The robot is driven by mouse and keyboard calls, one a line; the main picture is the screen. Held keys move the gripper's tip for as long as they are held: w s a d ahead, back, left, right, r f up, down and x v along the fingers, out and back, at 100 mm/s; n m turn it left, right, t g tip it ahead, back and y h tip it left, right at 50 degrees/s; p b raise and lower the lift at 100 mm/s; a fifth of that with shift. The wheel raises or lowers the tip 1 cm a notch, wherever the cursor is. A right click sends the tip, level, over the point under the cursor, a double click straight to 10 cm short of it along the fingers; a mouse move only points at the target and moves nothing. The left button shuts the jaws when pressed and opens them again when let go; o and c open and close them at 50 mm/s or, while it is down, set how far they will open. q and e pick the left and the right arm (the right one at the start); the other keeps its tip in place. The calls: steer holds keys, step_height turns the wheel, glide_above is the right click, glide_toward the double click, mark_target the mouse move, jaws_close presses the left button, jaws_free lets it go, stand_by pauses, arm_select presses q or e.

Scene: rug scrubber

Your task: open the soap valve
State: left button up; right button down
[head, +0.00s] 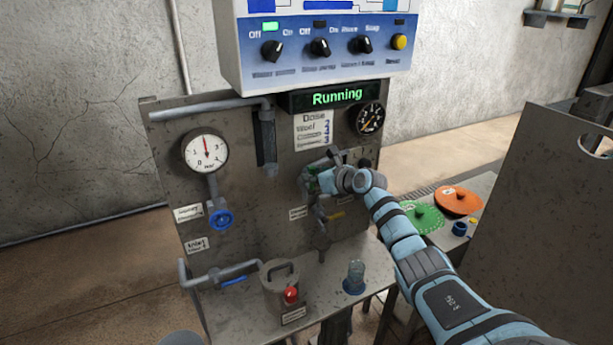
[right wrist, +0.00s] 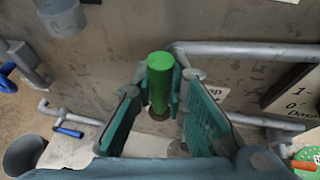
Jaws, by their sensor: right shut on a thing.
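My right gripper (head: 322,181) reaches in from the right to the pipework on the steel panel and is shut on a green handle (right wrist: 160,80). In the right wrist view the green cylinder stands between the two fingertips. In the head view the gripper mostly hides it, and only a bit of green shows. I cannot read the small labels beside it, so I cannot tell for sure that it is the soap valve. My left gripper is not in view.
The control box (head: 315,50) with knobs hangs above a green "Running" display (head: 337,97). A gauge (head: 205,152) and blue valve wheel (head: 221,219) are at left. Green (head: 424,217) and orange (head: 459,200) discs lie right.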

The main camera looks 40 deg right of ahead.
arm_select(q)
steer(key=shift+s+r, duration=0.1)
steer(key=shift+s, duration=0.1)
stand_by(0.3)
arm_select(e)
steer(key=c, duration=1.6)
jaws_free()
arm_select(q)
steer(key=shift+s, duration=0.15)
arm_select(e)
steer(key=v, duration=1.2)
steer(key=shift+a, duration=0.1)
